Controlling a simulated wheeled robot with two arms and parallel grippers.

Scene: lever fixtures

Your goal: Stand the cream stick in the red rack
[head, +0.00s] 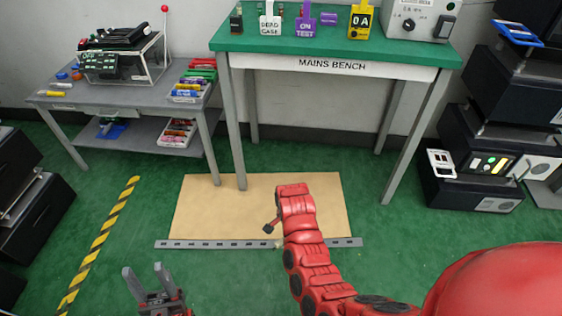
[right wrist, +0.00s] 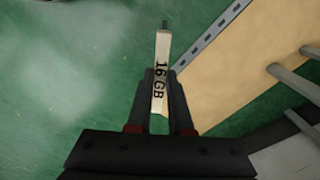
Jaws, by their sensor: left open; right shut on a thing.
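The cream stick (right wrist: 161,75) is marked "16 GB" and has a dark tip. In the right wrist view it stands out lengthwise from between the fingers of my right gripper (right wrist: 161,78), which is shut on it. It is over the green floor, beside the tan mat's edge strip. In the head view my red right arm reaches over the mat and its gripper is mostly hidden. My left gripper (head: 146,268) is open and empty at the bottom left, low over the floor. I cannot tell for sure which thing is the red rack; red pieces (head: 203,62) lie on the grey side table.
The grey side table (head: 130,104) holds a clear-sided case and coloured sticks, with a tray (head: 178,133) on its lower shelf. The green-topped mains bench (head: 300,44) stands at the back. Black boxes line both sides.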

